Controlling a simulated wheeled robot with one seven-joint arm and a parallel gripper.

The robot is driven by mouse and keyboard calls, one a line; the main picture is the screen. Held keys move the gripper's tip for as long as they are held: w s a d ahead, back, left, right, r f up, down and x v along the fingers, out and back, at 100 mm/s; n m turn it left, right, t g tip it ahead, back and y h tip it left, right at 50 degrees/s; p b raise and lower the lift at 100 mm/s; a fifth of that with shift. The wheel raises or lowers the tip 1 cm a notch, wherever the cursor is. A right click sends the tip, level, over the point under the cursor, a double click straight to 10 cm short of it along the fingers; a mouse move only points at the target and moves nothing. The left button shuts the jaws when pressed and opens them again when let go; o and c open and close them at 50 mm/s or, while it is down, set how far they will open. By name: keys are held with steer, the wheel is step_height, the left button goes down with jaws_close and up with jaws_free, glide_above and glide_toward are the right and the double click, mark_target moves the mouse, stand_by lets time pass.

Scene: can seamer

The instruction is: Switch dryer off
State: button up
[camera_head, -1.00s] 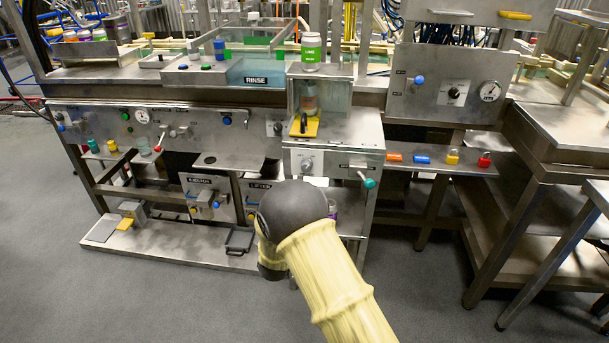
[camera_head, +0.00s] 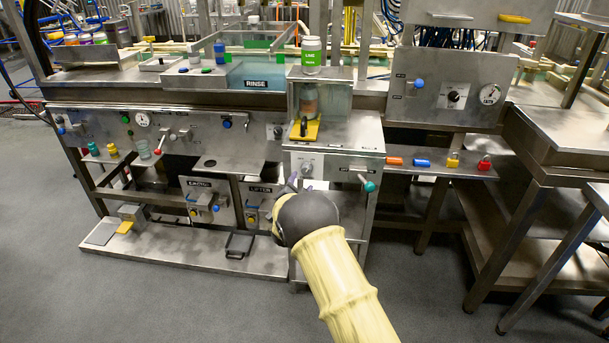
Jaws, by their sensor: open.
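No label reading dryer is legible, so I cannot tell which control belongs to it. A round grey knob (camera_head: 307,168) sits on the front of the steel cabinet, below the yellow plate. A lever with a teal end (camera_head: 369,186) is to its right on the same face. My gripper (camera_head: 293,181) is open and just left of and below this knob; only its tips show past my dark wrist, and contact cannot be told. Other knobs show on the left panel (camera_head: 278,131) and on the right upright panel (camera_head: 454,96), beside a gauge (camera_head: 490,94).
A jar with a green label (camera_head: 311,55) stands on top of the cabinet. A low steel platform (camera_head: 170,246) lies at lower left. The floor in front is clear.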

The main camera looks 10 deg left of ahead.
mark_target(306, 172)
steer(key=shift+w+d, duration=0.15)
steer(key=shift+w, duration=1.35)
steer(key=shift+w+d, duration=0.15)
steer(key=shift+w, duration=1.35)
steer(key=c, duration=1)
steer(key=shift+o, duration=0.2)
steer(key=shift+n, duration=0.4)
steer(key=n+b, duration=0.1)
steer(key=n, duration=0.4)
steer(key=shift+f, duration=0.1)
steer(key=n, duration=0.6)
steer(key=shift+d+t, duration=0.1)
steer(key=shift+t, duration=0.2)
steer(key=shift+n+y, duration=0.3)
steer(key=shift+n, duration=0.1)
